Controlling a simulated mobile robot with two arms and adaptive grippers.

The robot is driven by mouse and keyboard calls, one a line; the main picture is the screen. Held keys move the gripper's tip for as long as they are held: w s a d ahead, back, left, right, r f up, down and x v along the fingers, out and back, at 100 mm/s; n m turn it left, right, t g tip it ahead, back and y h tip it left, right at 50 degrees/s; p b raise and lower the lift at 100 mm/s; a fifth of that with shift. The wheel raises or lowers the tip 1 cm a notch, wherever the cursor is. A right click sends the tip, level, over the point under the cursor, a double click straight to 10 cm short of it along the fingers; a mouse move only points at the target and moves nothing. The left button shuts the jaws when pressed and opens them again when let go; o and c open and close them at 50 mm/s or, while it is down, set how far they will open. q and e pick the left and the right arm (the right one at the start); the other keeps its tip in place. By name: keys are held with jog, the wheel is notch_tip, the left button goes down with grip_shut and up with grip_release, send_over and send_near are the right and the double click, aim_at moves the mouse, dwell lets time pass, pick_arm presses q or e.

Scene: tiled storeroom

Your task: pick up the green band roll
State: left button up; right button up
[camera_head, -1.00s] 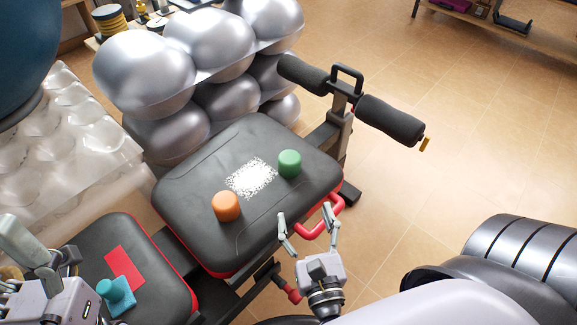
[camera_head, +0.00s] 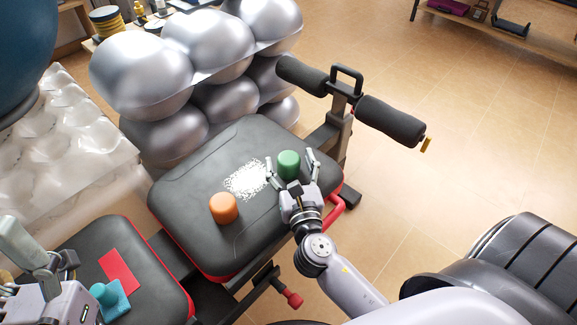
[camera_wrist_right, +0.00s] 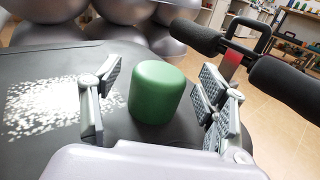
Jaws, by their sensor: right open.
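The green band roll (camera_head: 289,164) stands upright on the black padded bench seat (camera_head: 190,195), near its right side. My right gripper (camera_head: 292,166) is open, with one finger on each side of the roll. In the right wrist view the green roll (camera_wrist_right: 156,92) sits between the open fingers (camera_wrist_right: 158,95), with visible gaps on both sides. My left gripper (camera_head: 45,275) is at the lower left, over the smaller pad; its fingertips are not clear enough to tell its state.
An orange roll (camera_head: 223,208) stands on the same seat, beside a patch of white powder (camera_head: 247,180). A teal stamp-like object (camera_head: 110,296) and a red card (camera_head: 118,271) lie on the smaller pad. A rack of silver balls (camera_head: 208,48) and black foam rollers (camera_head: 390,120) stand behind.

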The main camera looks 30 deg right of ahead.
jog(key=shift+w+d, duration=0.2)
jog(key=shift+w, duration=0.5)
jog(key=shift+c, duration=0.4)
jog(key=c, duration=1.2)
